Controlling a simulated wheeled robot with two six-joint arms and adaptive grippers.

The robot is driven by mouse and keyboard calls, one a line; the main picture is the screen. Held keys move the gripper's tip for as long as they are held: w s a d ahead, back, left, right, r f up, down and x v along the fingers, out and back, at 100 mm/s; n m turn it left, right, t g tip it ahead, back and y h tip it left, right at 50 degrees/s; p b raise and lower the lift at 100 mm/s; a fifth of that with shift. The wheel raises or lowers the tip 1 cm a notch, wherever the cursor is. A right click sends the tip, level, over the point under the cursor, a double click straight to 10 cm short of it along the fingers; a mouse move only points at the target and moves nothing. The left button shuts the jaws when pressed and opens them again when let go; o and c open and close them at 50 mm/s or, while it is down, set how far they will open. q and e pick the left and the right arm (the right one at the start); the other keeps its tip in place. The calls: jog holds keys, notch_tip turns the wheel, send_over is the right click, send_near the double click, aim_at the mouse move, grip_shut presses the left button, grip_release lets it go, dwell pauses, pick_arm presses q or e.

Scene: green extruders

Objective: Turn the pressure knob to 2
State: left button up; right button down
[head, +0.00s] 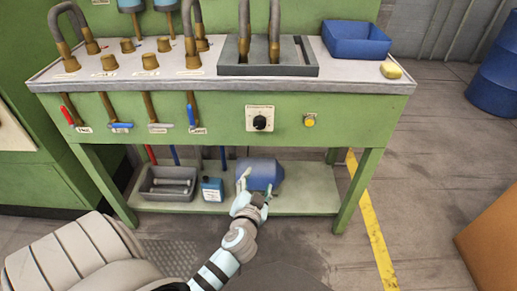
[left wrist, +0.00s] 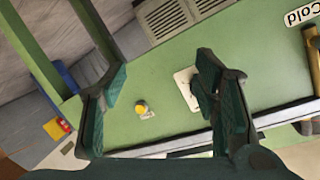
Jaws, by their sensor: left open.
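The pressure knob (head: 260,122) is a black dial on a white square plate on the green front panel of the bench in the head view. Its white plate (left wrist: 183,76) also shows in the left wrist view, with the dial mostly hidden behind one finger. My left gripper (head: 255,184) is open and empty, in front of and below the knob in the head view, apart from it. In the left wrist view its two fingers (left wrist: 160,76) are spread wide towards the panel. My right gripper is not in view.
A yellow button (head: 310,120) sits right of the knob. Levers with red and blue handles (head: 192,116) stick out at the left. The lower shelf (head: 305,190) holds a grey tray (head: 168,197) and a blue rounded object (head: 266,172). A blue bin (head: 356,45) stands on top.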

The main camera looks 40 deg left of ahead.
pick_arm(q)
notch_tip(320, 180, up, 8)
jog(key=a+n+t+y+b, duration=0.1)
jog(key=n+t+y, duration=0.1)
jog(key=y, duration=0.1)
send_near(259, 125)
jog(key=b+x, duration=0.1)
jog(key=x, duration=0.7)
jog(key=shift+w+a+f, duration=0.1)
jog(key=shift+w, duration=0.1)
jog(key=shift+w+a, duration=0.2)
jog(key=shift+w, duration=0.05)
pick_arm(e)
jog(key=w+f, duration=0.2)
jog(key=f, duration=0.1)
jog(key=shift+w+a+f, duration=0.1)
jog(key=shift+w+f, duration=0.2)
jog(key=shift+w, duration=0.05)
pick_arm(q)
jog(key=c, duration=1.2)
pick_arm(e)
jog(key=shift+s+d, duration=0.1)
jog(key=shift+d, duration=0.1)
